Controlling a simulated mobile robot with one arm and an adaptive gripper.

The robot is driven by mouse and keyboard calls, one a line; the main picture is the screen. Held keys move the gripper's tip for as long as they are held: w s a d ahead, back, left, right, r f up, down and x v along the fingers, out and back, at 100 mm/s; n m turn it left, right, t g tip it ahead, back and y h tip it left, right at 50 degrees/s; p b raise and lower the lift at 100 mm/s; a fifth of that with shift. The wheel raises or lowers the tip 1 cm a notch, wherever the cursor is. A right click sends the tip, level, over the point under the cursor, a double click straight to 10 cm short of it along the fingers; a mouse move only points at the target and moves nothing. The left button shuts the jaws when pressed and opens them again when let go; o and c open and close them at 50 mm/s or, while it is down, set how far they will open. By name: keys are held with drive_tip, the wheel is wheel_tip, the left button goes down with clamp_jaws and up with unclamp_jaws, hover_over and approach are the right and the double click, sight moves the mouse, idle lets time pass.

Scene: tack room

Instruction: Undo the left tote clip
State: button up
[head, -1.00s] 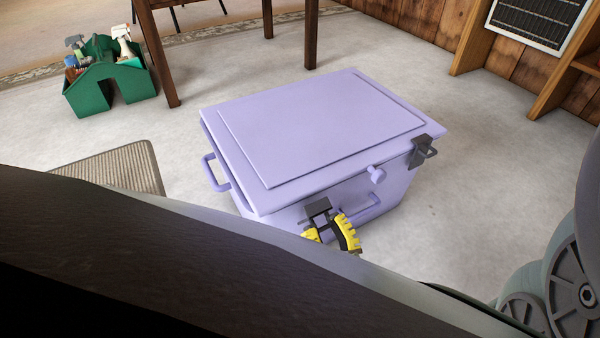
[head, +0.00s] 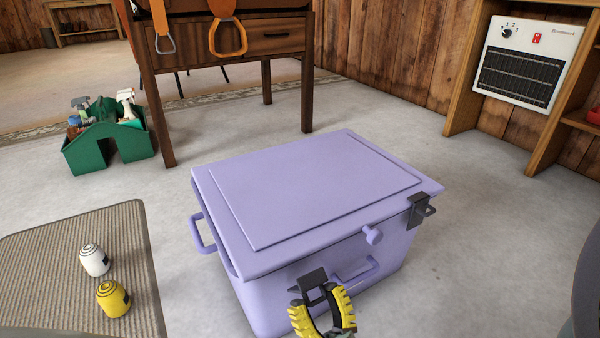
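The lilac tote (head: 325,190) stands on the grey floor with its lid down. The left tote clip (head: 312,281), dark grey, is on its near side under the lid edge, with a loop standing out from it. My gripper (head: 323,308) has yellow ribbed fingers that are spread apart, one on each side of the clip's lower part. Contact with the clip cannot be told, and the clip's lower end is partly hidden by the fingers.
A lilac knob (head: 372,235) and front handle (head: 357,273) are close to my gripper. A ribbed mat (head: 60,245) with a white container (head: 94,260) and a yellow one (head: 113,298) lies left. A green caddy (head: 108,150) and wooden table (head: 230,40) stand behind. Floor right is clear.

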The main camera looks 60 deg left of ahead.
sight(316, 299)
drive_tip(key=o, duration=0.4)
drive_tip(key=shift+s+a, duration=0.1)
drive_tip(key=shift+o, duration=0.2)
drive_tip(key=shift+r, duration=0.1)
drive_tip(key=shift+r, duration=4.85)
